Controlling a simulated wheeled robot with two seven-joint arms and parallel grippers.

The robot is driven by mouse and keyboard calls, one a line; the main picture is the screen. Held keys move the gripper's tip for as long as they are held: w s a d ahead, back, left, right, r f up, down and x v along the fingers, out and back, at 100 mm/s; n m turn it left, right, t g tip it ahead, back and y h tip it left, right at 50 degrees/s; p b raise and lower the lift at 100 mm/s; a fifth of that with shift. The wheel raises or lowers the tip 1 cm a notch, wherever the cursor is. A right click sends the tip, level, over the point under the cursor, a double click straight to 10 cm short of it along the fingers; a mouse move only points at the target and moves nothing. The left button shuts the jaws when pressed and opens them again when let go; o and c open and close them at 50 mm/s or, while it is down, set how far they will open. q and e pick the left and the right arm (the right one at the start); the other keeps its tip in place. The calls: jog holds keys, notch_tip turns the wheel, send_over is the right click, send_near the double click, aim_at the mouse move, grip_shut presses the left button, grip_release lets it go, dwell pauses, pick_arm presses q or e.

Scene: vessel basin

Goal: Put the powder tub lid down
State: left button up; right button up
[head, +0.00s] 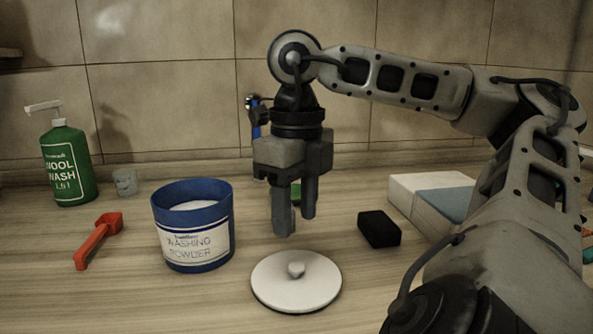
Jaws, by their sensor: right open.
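The powder tub lid (277,285) is a white disc with a small knob in its middle. It lies flat on the counter, knob up, to the right of the powder tub. The blue powder tub (181,253) stands upright and uncovered, with white powder showing inside and a washing powder label on its front. My right gripper (294,226) points down above and slightly behind the lid's knob. Its fingers are apart and hold nothing, and they look clear of the lid. My left gripper is not in the head view.
A green wool wash pump bottle (66,165), a small grey cup (125,182) and a red scoop (97,240) are on the left. A black block (379,229) and a white and blue box (420,196) are on the right. The front left counter is clear.

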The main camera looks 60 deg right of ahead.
notch_tip(320, 180, up, 4)
jog(key=shift+r+p, duration=0.1)
jog(key=shift+p, duration=0.35)
dwell(0.3)
